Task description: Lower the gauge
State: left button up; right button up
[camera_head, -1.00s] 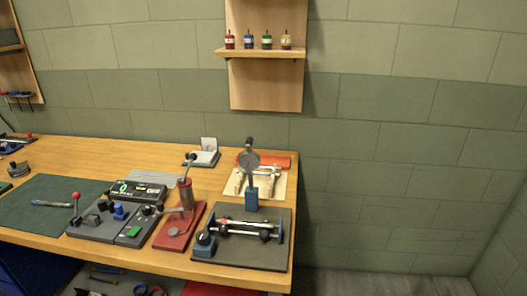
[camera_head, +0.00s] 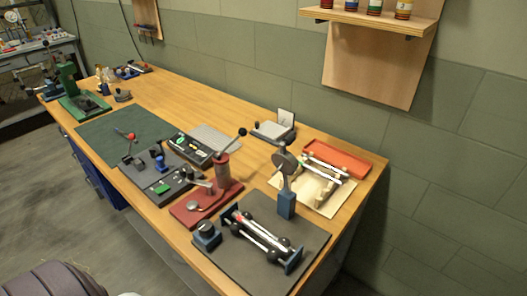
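What looks like the gauge, a round grey dial (camera_head: 285,162) with a dark knob above it, stands upright over a blue block (camera_head: 287,205). The block is at the back edge of a dark grey plate (camera_head: 310,240) near the bench's right end. In front of it on the plate lies a fixture with two silver rods (camera_head: 258,232) between blue end pieces. A small blue box with a black knob (camera_head: 207,236) sits at the plate's left corner. Whether the dial touches the rods cannot be told. Neither gripper is in view.
Left of the plate is a red-based lever press (camera_head: 222,170), then a grey control panel (camera_head: 160,172) and a green mat (camera_head: 112,135). An orange tray (camera_head: 338,158) and a beige board (camera_head: 312,190) lie behind. A shelf (camera_head: 370,22) hangs on the wall.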

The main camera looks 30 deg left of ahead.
aim_at(282, 160)
jog(key=i+l+u, duration=0.2)
jog(key=u, duration=0.25)
jog(key=i+l+u, duration=0.2)
jog(key=u, duration=0.25)
jog(key=i+l+u, duration=0.1)
jog(key=l+u, duration=0.25)
jog(key=u, duration=0.15)
jog(key=l+u, duration=0.45)
jog(key=i+l+u, duration=0.1)
jog(key=l+u, duration=0.2)
jog(key=u, duration=0.15)
